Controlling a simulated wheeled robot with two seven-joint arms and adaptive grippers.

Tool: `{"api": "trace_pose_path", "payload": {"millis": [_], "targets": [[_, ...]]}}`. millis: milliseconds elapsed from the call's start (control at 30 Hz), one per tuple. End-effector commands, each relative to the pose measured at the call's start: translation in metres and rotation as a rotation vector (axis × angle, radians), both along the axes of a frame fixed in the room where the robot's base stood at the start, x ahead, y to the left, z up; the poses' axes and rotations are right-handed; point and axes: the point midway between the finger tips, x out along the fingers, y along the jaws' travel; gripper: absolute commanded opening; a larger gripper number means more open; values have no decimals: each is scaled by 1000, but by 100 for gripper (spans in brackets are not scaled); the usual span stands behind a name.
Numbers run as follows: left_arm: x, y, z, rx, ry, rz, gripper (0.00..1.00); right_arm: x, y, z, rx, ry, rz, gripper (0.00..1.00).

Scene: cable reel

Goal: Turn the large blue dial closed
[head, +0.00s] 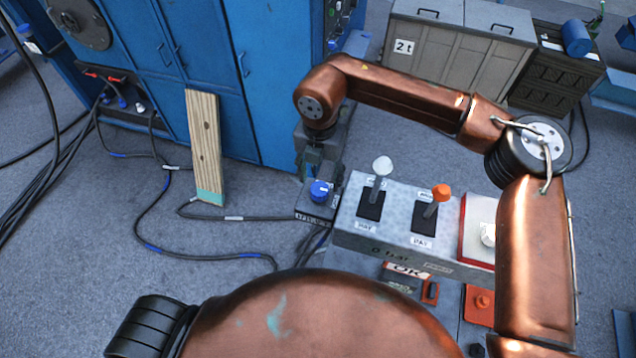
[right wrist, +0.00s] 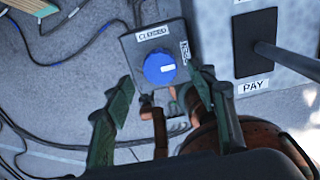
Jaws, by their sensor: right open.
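The large blue dial (head: 320,191) sits on a small dark grey box (head: 312,213) left of the lever console. In the right wrist view, the dial (right wrist: 158,70) shows a short white mark right of its centre. A "CLOSED" label (right wrist: 152,33) lies above it, and another label (right wrist: 184,50), hard to read, lies at its right. My right gripper (head: 321,170) is just above and behind the dial in the head view. Its green fingers (right wrist: 160,90) are open and spread to either side of the dial's near edge, apart from it. My left gripper is not in view.
The console (head: 400,240) with a white-knobbed lever (head: 382,166) and an orange-knobbed lever (head: 441,193) stands close right of the dial. A wooden plank (head: 205,145) leans on the blue cabinet (head: 270,80). Cables (head: 150,215) lie on the floor at left.

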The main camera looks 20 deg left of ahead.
Motion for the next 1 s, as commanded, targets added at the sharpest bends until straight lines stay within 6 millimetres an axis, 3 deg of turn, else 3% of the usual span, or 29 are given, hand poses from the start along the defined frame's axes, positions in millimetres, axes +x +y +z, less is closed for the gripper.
{"api": "trace_pose_path", "payload": {"millis": [300,633,1000], "targets": [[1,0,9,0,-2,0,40,0,0,-38,2,2,0,52],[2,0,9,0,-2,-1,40,0,1,-42,3,1,0,52],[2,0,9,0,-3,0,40,0,1,-41,3,2,0,26]]}}
